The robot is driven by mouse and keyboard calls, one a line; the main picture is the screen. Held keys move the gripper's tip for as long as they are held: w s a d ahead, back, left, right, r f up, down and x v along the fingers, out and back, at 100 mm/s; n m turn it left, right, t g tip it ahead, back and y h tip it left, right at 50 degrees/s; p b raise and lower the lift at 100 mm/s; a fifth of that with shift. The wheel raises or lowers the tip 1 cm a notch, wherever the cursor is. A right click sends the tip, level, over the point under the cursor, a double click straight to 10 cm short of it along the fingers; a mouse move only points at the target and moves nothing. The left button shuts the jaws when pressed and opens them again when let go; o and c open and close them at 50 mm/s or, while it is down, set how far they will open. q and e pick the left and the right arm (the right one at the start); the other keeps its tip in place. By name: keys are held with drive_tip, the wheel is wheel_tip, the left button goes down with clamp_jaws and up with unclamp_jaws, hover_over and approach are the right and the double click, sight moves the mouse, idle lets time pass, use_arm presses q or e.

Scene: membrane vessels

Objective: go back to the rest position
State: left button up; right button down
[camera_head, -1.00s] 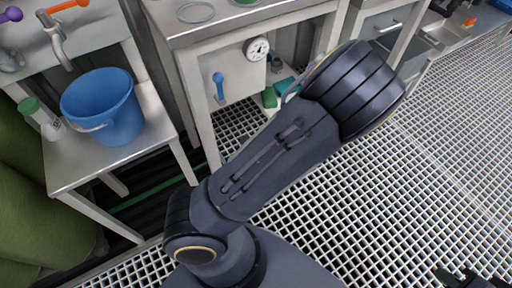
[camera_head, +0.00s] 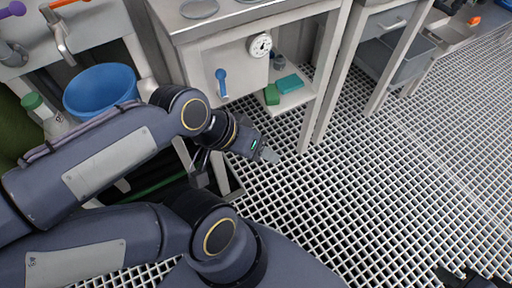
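My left arm fills the left and lower middle of the head view, folded back on itself. Its wrist points right, and my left gripper (camera_head: 268,154) is at its end, above the grated floor in front of the steel bench. It is seen from the side and small, and whether its fingers are apart is unclear. I see no object in it. My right gripper (camera_head: 468,279) shows only as dark parts at the bottom right edge, mostly cut off. Its state is unclear.
A blue bucket (camera_head: 100,91) and a green-capped bottle (camera_head: 38,106) stand at the left, close behind my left arm. The bench has a blue-handled valve (camera_head: 221,80) and a gauge (camera_head: 260,44). Green blocks (camera_head: 272,95) lie on its lower shelf. The grated floor (camera_head: 390,190) is clear at right.

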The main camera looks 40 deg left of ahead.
idle(0.3)
wheel_tip(320, 180, up, 31)
drive_tip(key=p, duration=3)
drive_tip(key=shift+p, duration=0.4)
drive_tip(key=shift+f, duration=0.1)
